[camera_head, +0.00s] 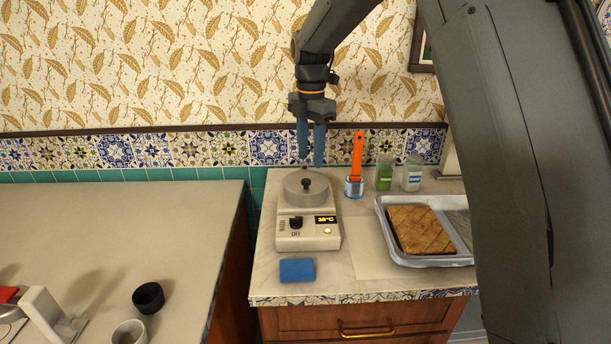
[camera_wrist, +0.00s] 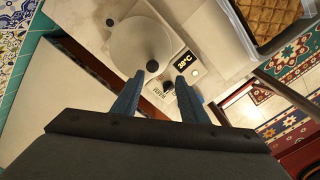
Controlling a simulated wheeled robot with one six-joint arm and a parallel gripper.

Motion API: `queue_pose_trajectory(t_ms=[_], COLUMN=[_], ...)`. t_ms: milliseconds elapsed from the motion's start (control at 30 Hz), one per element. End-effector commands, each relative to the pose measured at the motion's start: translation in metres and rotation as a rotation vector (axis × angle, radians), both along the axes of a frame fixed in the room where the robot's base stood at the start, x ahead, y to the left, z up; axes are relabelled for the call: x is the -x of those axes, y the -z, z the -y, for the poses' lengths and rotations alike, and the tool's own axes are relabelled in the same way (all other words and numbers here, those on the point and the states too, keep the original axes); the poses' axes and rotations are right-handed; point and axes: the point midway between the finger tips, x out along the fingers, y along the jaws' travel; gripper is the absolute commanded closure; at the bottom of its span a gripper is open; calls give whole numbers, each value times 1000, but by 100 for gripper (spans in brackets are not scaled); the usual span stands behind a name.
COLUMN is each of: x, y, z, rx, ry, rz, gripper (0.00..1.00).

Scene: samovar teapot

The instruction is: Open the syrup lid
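The syrup under the lid is hidden. In the wrist view my gripper (camera_wrist: 159,78) also shows a clear gap.
An orange-handled brush (camera_head: 357,155) in a small cup and two jars (camera_head: 384,175) (camera_head: 412,176) stand right of the unit. A baklava tray (camera_head: 384,233) lies further right. A blue sponge (camera_head: 297,270) is in front. The tiled wall is behind.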

Motion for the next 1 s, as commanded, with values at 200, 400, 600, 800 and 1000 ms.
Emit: queue_pose_trajectory(t_ms=[200,400,600,800,1000], x=[-13,-11,-11,-12,-12], y=[-3,19,50,68,73], z=[-11,-11,-11,-11,-11], rx=[2,2,2,2,1], ry=[-145,-149,-148,-147,-146], rz=[-7,-11,-10,-6,-6], gripper=[60,60,60,60,60])
